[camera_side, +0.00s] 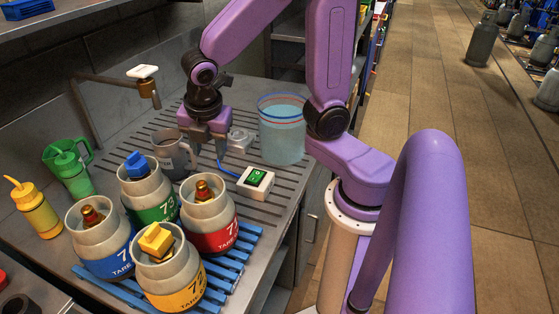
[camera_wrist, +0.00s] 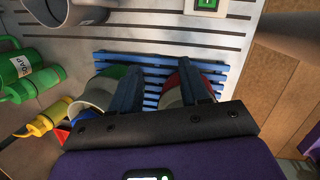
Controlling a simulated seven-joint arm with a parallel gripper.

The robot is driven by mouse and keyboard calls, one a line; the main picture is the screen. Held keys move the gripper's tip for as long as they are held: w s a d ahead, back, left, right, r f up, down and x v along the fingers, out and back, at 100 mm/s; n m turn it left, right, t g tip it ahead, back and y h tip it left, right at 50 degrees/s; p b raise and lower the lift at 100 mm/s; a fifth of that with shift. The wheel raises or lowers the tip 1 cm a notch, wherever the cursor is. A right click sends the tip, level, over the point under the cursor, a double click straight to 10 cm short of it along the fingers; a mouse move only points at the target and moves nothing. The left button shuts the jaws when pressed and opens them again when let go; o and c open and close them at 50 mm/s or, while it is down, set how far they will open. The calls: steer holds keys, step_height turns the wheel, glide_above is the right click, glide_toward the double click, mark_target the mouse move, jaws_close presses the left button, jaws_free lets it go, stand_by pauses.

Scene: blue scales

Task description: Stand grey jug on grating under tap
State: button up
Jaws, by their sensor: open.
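The grey jug (camera_side: 172,153) stands upright on the slotted grating (camera_side: 222,182) of the worktop. It is below the tap (camera_side: 148,88) and a little nearer the camera than the spout. My gripper (camera_side: 210,150) is open, pointing down just right of the jug. In the wrist view, the jug (camera_wrist: 60,10) is cut off at the top left, outside my fingers (camera_wrist: 160,72). The side view does not show clearly whether a finger touches the jug's handle side.
Several gas cylinders (camera_side: 208,215) stand on a blue pallet (camera_side: 240,250) in front. A green soap jug (camera_side: 70,165) and yellow bottle (camera_side: 36,207) are at left.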

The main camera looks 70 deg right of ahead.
steer(key=s+m+g+y, duration=0.1)
steer(key=s+m, duration=0.7)
steer(key=s, duration=0.8)
steer(key=shift+s+a+r+g+y, duration=0.15)
steer(key=shift+s+r+g+y, duration=0.25)
steer(key=shift+y, duration=0.3)
